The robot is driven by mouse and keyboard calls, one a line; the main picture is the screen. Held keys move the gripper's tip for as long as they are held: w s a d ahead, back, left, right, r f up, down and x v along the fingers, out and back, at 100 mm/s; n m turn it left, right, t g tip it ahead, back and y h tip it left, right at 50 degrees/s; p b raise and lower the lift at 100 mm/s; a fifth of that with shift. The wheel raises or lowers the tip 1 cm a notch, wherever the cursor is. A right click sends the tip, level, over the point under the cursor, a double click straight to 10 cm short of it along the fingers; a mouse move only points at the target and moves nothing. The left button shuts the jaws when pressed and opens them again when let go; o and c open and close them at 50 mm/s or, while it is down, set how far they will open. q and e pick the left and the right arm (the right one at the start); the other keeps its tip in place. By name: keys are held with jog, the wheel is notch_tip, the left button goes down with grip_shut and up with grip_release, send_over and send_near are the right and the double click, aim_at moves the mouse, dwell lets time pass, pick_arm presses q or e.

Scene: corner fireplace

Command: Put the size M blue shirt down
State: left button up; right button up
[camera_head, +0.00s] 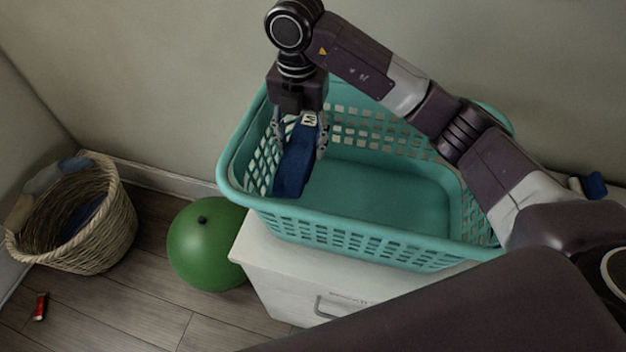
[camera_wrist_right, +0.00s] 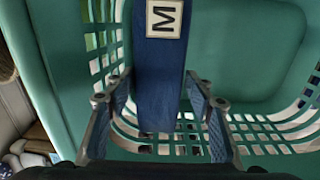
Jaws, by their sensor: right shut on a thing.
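The blue shirt (camera_head: 294,165) is a folded dark blue bundle with a white tag marked M. It hangs upright below my right gripper (camera_head: 301,140), inside the left end of the turquoise laundry basket (camera_head: 232,172). My right gripper is shut on the shirt. In the right wrist view the shirt (camera_wrist_right: 158,85) runs between the two fingers, its M tag toward the top. Whether its lower end touches the basket floor I cannot tell. My left gripper is out of view.
The basket stands on a white cabinet (camera_head: 275,278) by the wall; its visible floor is bare. On the wooden floor at left are a wicker basket (camera_head: 118,225) with cloth in it, a green ball (camera_head: 205,250) and a small red can (camera_head: 40,306). A blue item (camera_head: 594,186) lies at right.

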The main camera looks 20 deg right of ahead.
notch_tip(320, 180, down, 10)
jog(key=shift+r+p, duration=0.15)
jog(key=shift+p, duration=0.45)
notch_tip(320, 180, down, 3)
jog(key=shift+f+p, duration=0.2)
jog(key=shift+p, duration=0.15)
jog(key=shift+f, duration=0.35)
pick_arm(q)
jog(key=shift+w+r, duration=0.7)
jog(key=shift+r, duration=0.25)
pick_arm(e)
jog(key=shift+f, duration=0.1)
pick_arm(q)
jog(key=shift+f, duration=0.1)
pick_arm(e)
jog(key=o, duration=1.3)
jog(key=shift+f, duration=0.1)
jog(key=shift+c, duration=0.2)
